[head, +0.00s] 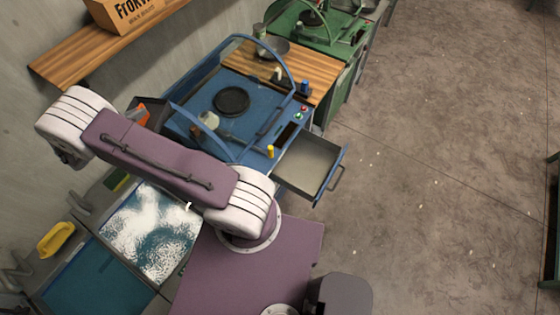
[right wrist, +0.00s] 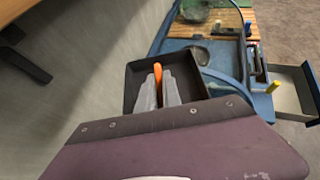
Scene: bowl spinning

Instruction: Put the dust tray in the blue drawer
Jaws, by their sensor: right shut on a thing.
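My right gripper (right wrist: 158,88) is shut on the orange handle (right wrist: 157,72) of the dark dust tray (right wrist: 190,76). The tray is held up in the air and its visible inside looks empty. In the head view the tray (head: 158,114) shows only in part behind my purple right arm, near the left side of the blue machine. The blue drawer (head: 306,165) is pulled open from the blue machine's right side and looks empty. It also shows in the right wrist view (right wrist: 289,97), right of the tray. My left gripper is not in view.
The blue machine (head: 235,90) has a curved guard and a dark round plate. A wooden worktop (head: 308,70) and a green machine (head: 300,35) stand behind it. A wooden wall shelf (head: 90,50) is at upper left. A basin with foamy water (head: 150,235) is below. Open floor lies right.

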